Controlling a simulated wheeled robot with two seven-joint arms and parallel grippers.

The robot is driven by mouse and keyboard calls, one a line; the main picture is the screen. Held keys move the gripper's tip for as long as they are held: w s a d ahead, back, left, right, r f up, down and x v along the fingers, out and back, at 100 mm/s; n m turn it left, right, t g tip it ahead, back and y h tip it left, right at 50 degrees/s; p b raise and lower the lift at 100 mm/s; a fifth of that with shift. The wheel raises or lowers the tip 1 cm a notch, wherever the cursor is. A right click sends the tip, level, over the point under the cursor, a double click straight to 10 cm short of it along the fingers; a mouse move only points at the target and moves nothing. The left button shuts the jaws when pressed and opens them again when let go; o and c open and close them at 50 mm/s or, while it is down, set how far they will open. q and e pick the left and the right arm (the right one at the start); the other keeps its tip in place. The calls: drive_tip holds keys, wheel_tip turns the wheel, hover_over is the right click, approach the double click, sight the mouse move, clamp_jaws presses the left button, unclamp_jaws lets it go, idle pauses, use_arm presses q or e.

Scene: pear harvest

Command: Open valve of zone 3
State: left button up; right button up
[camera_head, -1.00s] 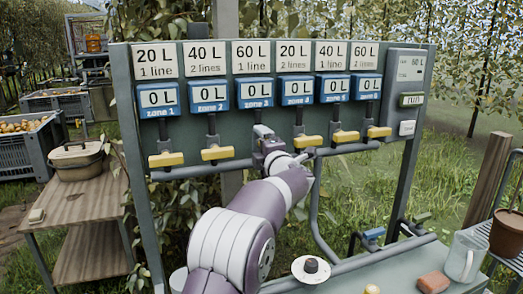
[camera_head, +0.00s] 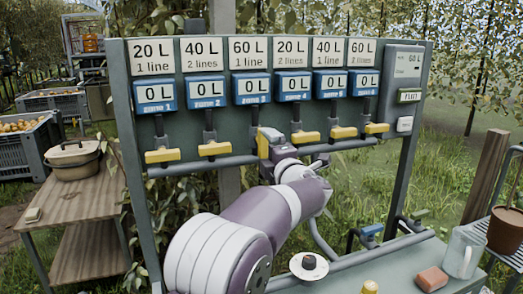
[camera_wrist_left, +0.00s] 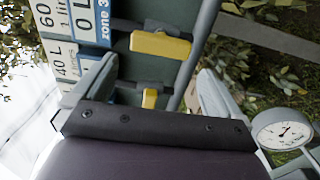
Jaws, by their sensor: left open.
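The zone 3 valve handle (camera_head: 263,143) is yellow and stands upright, in line with its pipe, under the blue zone 3 display (camera_head: 252,89) that reads 0 L. The zone 2 handle (camera_head: 213,148) is crosswise. My right gripper is not in view.
Other crosswise yellow handles flank zone 3, including zone 4's (camera_head: 305,137). A grey pipe (camera_head: 200,168) runs below them. A bench (camera_head: 400,270) holds a glass jug (camera_head: 463,254) and a reddish block (camera_head: 431,279). A gauge (camera_wrist_left: 283,133) shows at the wrist view's right.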

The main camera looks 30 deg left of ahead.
use_arm(q)
drive_tip(key=v, duration=0.5)
drive_tip(key=shift+s+d, duration=0.1)
drive_tip(key=shift+d, duration=0.05)
